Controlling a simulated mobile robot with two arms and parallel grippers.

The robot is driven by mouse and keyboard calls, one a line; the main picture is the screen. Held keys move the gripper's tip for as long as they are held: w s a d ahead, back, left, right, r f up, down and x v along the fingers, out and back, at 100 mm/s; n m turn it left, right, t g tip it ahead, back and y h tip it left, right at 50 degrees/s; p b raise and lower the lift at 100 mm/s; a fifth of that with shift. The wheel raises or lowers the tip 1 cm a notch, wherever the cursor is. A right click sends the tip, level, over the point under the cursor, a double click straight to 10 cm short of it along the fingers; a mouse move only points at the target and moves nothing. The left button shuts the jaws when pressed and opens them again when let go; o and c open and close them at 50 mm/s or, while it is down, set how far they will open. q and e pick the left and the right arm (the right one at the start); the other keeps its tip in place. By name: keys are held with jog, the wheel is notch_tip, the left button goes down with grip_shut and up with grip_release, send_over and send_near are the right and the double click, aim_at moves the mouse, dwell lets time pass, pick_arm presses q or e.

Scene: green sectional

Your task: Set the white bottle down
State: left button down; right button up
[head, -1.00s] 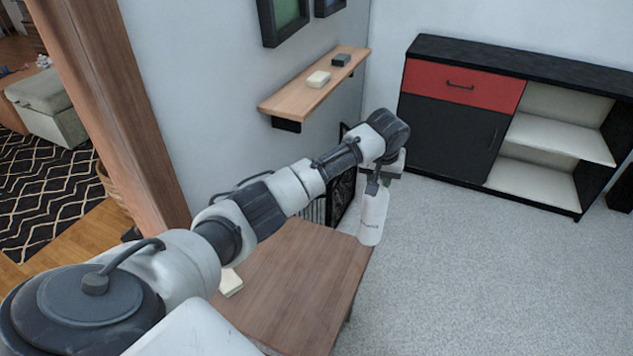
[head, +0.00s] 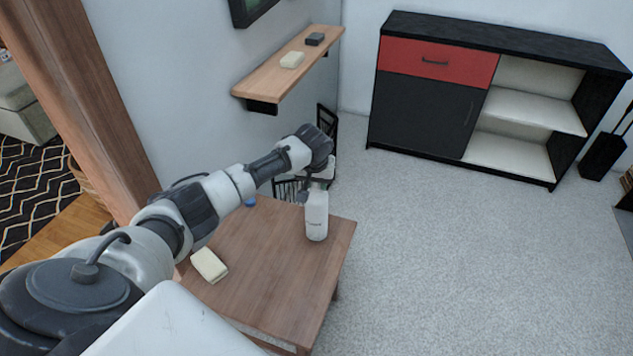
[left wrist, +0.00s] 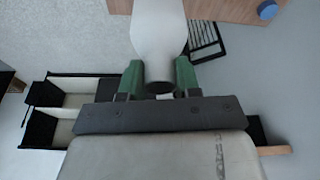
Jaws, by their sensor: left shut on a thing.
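The white bottle (head: 317,217) is upright over the far right part of the small wooden table (head: 265,275). I cannot tell whether its base touches the tabletop. My left gripper (head: 317,183) is shut on the bottle's neck from above. In the left wrist view, the green fingers of the gripper (left wrist: 159,77) are on both sides of the neck, and the white bottle body (left wrist: 158,28) runs out of the top of the picture. My right gripper is in no view.
A cream block (head: 209,265) lies on the table's left side, and a blue round thing (head: 250,201) is near its back edge. A black rack (head: 327,122) stands behind. A wall shelf (head: 290,65) is above. The table's middle and front are clear.

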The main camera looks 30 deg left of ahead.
pick_arm(q)
jog(key=c, duration=0.8)
grip_release()
jog(key=p+v, duration=0.2)
jog(key=v, duration=1)
jog(key=shift+r, duration=0.1)
